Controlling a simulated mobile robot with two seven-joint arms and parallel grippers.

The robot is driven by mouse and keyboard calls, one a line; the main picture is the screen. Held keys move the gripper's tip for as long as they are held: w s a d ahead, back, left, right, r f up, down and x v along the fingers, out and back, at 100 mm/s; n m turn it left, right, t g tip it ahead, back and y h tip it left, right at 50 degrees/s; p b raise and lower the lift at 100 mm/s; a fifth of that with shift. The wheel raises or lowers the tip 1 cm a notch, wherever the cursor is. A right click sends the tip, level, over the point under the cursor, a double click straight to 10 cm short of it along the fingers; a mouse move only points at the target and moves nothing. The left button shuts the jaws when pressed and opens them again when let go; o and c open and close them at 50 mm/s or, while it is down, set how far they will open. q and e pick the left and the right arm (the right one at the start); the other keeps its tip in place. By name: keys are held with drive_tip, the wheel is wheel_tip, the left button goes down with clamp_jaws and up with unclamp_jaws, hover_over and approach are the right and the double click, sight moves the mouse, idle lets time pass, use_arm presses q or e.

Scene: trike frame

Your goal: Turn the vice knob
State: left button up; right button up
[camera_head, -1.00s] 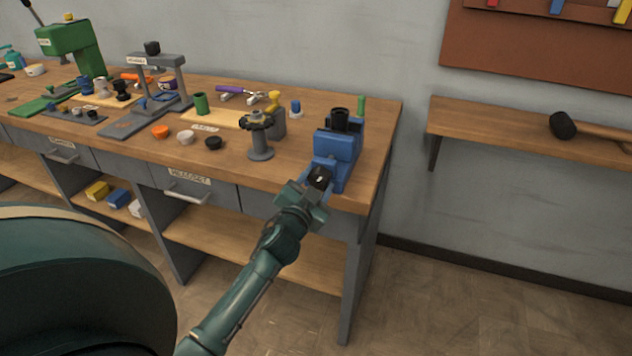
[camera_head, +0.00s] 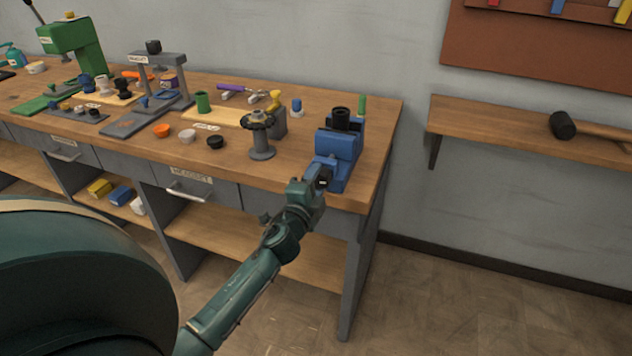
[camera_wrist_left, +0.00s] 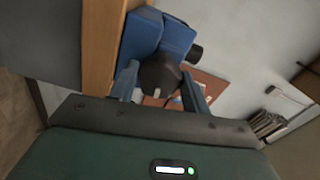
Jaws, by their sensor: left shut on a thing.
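The blue vice (camera_head: 337,148) stands at the right end of the workbench, and it also shows in the left wrist view (camera_wrist_left: 157,36). Its black knob (camera_head: 323,181) is on the near side of the vice. In the left wrist view the knob (camera_wrist_left: 160,75) sits between the two fingers of my left gripper (camera_wrist_left: 160,88). In the head view my left gripper (camera_head: 316,187) is shut on the knob and covers part of it. My right gripper is not in view.
The workbench (camera_head: 235,165) carries a grey stand (camera_head: 262,138), small caps and tools left of the vice. A wall shelf (camera_head: 490,125) with a black-headed mallet (camera_head: 563,125) is to the right. The floor before the bench is clear.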

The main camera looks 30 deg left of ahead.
use_arm(q)
drive_tip(key=shift+m, duration=0.7)
drive_tip(key=o, duration=1)
drive_tip(key=b+v, duration=0.1)
drive_tip(key=v, duration=1.2)
drive_tip(key=shift+s+a, duration=0.1)
drive_tip(key=shift+s, duration=0.05)
